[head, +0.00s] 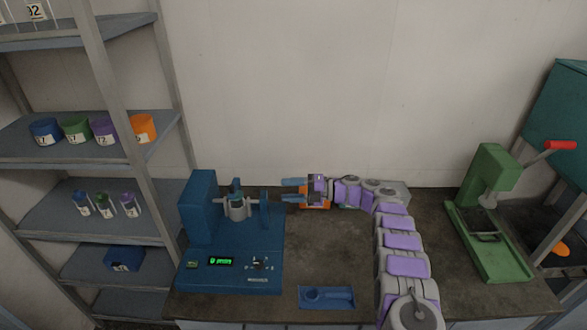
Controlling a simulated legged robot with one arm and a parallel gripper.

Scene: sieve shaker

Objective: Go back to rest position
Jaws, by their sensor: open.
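My gripper (292,191) is at the end of my purple and grey arm, which reaches over the table from the lower right and bends left. Its blue fingers are apart and point left toward the blue sieve shaker (200,215). Nothing shows between the fingers. The shaker stands on the table just left of the gripper, with a grey cylindrical part (237,208) held in its middle and a lit green display (221,261) on its front. The fingertips are close to the shaker's right upright; I cannot tell the exact gap.
A blue tray (340,297) lies at the table's (330,255) front edge. A green press (490,225) with a red handle stands at right. A shelf rack (90,155) with coloured containers stands at left. A wall is behind. The table between shaker and arm is mostly clear.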

